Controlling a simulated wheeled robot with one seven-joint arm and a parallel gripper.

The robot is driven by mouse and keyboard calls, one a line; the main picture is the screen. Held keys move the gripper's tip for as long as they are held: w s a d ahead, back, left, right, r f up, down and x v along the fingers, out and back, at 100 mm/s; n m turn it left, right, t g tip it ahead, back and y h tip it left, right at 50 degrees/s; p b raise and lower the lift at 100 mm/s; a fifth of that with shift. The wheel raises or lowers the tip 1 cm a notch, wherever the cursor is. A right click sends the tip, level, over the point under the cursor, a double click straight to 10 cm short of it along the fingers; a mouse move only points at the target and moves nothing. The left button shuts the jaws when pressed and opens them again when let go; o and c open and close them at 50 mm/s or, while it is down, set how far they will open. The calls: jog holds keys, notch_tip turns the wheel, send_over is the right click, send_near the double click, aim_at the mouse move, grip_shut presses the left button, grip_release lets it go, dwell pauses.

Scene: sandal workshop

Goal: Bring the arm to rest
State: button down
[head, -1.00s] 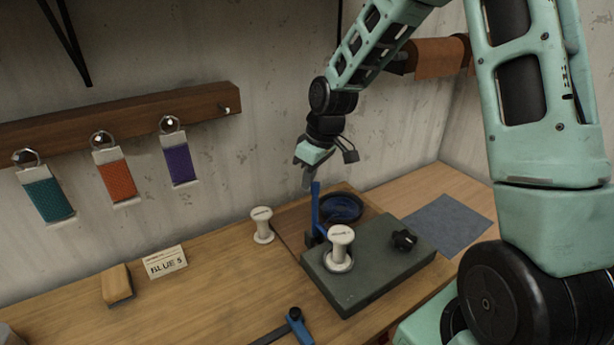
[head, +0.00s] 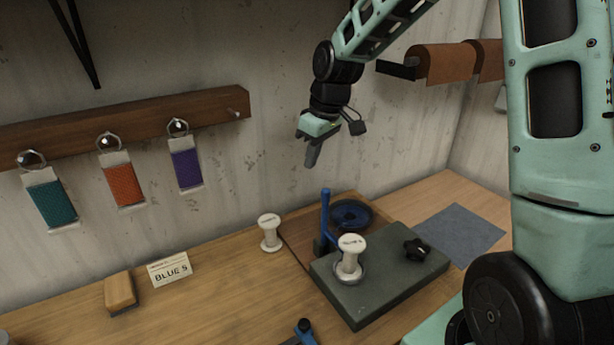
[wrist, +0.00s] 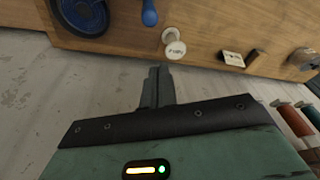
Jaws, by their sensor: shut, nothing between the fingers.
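My gripper (head: 312,154) is shut and empty. It hangs in the air in front of the wall, above the back of the workbench (head: 225,285), and points downward. In the wrist view its closed fingers (wrist: 158,86) point toward the bench and touch nothing. Below it a blue upright handle (head: 325,215) and a dark blue ring-shaped piece (head: 351,214) stand on a brown board. My arm is raised and bent, reaching in from the right.
A white spool (head: 270,233) stands on the bench; another spool (head: 350,257) sits on a grey-green block (head: 385,290) with a black knob (head: 417,249). A "BLUE 5" card (head: 169,269) and a wooden block (head: 120,292) are at left. Colored straps hang from a rail (head: 120,118).

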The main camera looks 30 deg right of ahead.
jog(key=shift+v, duration=1.4)
